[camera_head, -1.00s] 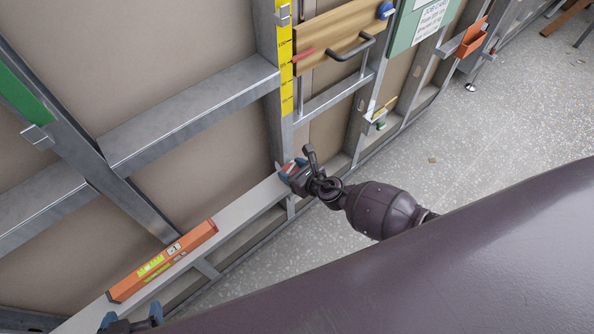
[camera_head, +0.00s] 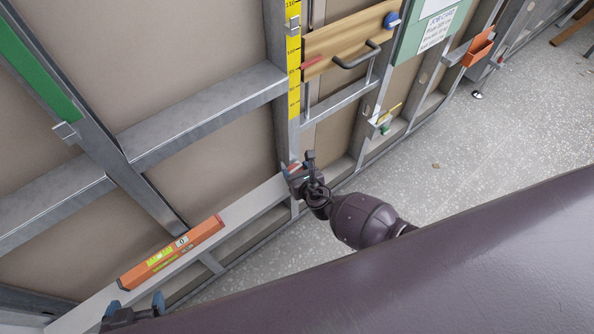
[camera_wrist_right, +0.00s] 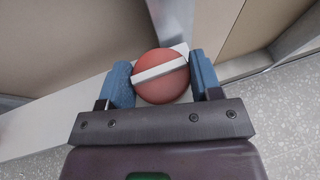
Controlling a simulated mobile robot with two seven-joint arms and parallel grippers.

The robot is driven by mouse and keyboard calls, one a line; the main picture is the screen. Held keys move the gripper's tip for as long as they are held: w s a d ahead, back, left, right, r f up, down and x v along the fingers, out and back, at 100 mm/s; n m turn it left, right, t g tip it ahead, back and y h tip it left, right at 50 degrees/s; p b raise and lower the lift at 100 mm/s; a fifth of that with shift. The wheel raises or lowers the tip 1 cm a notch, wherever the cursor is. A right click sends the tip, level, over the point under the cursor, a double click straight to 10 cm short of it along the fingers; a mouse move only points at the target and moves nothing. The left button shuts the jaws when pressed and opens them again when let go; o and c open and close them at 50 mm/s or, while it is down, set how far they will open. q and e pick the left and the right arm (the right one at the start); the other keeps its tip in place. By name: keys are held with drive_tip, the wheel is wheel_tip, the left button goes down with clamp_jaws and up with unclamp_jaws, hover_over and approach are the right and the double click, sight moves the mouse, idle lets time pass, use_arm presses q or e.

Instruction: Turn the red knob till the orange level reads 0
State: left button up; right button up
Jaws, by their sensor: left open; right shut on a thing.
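The orange level (camera_head: 172,252) lies along the pale ledge at the lower left. Its small white display (camera_head: 182,241) appears to show 0, though the digit is tiny. The red knob (camera_wrist_right: 162,77) is round with a white bar across it, tilted up to the right in the right wrist view. My right gripper (camera_wrist_right: 163,82) has its blue fingers on either side of the knob, shut on it. In the head view my right gripper (camera_head: 293,171) is at the ledge's far end and mostly hides the knob. My left gripper (camera_head: 135,308) is open and empty at the bottom left, near the level's lower end.
The ledge (camera_head: 245,207) runs along the foot of a metal-framed wall. A yellow scale (camera_head: 294,60) and a wooden board with a dark handle (camera_head: 356,55) are above my right gripper. Speckled floor (camera_head: 470,150) is open to the right.

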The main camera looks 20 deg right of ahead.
drive_tip(key=o, duration=0.9)
drive_tip(key=shift+s+f, duration=0.25)
drive_tip(key=shift+f, duration=0.2)
drive_tip(key=shift+d, duration=0.15)
use_arm(q)
drive_tip(key=shift+w, duration=0.1)
use_arm(e)
drive_tip(key=shift+w+r, duration=0.15)
drive_tip(key=shift+r, duration=0.05)
use_arm(q)
drive_tip(key=shift+d, duration=0.1)
use_arm(e)
drive_tip(key=shift+r, duration=0.15)
drive_tip(key=shift+s+r+p, duration=0.2)
drive_tip(key=shift+s+p, duration=0.15)
drive_tip(key=shift+s, duration=0.05)
use_arm(q)
drive_tip(key=p, duration=0.1)
drive_tip(key=r+p, duration=0.1)
drive_tip(key=s+r+p, duration=0.1)
drive_tip(key=shift+a+r, duration=0.2)
drive_tip(key=shift+a, duration=0.05)
use_arm(e)
drive_tip(key=v, duration=0.9)
drive_tip(key=shift+s+d, duration=0.15)
drive_tip(key=shift+s, duration=0.25)
